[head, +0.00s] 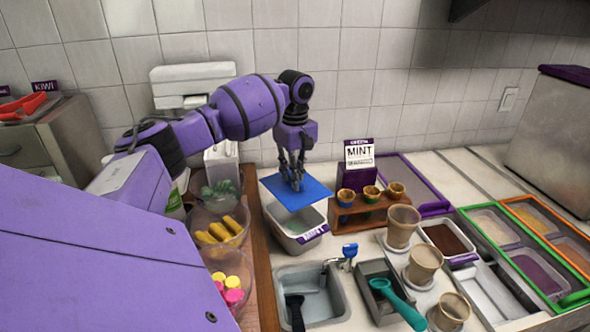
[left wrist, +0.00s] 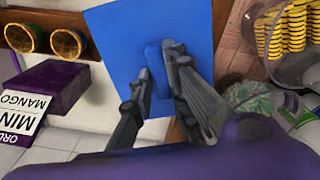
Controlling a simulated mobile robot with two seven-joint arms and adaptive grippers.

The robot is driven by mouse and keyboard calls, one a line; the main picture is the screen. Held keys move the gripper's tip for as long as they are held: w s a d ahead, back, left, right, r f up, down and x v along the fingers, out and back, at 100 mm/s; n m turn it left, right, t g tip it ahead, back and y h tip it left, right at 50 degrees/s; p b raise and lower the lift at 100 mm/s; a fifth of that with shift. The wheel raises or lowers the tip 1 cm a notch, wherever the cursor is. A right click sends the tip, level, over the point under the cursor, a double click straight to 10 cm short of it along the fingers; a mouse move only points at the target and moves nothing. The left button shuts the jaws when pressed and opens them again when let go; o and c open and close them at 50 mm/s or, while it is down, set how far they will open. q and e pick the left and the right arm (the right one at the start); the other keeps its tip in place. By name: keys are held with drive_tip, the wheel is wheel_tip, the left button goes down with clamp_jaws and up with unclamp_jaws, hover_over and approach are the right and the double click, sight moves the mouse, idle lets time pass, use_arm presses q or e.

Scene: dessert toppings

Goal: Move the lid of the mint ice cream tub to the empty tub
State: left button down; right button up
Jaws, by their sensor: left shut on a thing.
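My left gripper (head: 295,182) is shut on the raised handle of a flat blue lid (head: 313,191). The left wrist view also shows the fingers on the handle, with the lid (left wrist: 180,20) spread out beyond them. In the head view the lid is above the back part of a pale grey tub (head: 283,239) with a purple label on its front. I cannot tell if lid and tub touch. My right gripper is not in view.
A purple box with a mint sign (head: 359,152) and a wooden cone holder (head: 368,215) stand right of the lid. Bowls with yellow pieces (head: 207,236) and pink and yellow sweets (head: 229,292) are at left. A sink (head: 318,302) is in front; topping trays (head: 485,225) fill the right.

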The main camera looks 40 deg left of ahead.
use_arm(q)
drive_tip(key=shift+s+d+f, duration=0.1)
drive_tip(key=shift+s+f, duration=0.1)
drive_tip(key=shift+f, duration=0.8)
drive_tip(key=shift+f+b, duration=0.5)
drive_tip(key=shift+f, duration=0.25)
drive_tip(key=shift+f+b, duration=0.3)
drive_tip(key=shift+f, duration=0.4)
wheel_tip(320, 180, down, 4)
drive_tip(key=shift+w+f+b, duration=0.1)
drive_tip(key=shift+f+b, duration=0.1)
drive_tip(key=shift+b, duration=0.3)
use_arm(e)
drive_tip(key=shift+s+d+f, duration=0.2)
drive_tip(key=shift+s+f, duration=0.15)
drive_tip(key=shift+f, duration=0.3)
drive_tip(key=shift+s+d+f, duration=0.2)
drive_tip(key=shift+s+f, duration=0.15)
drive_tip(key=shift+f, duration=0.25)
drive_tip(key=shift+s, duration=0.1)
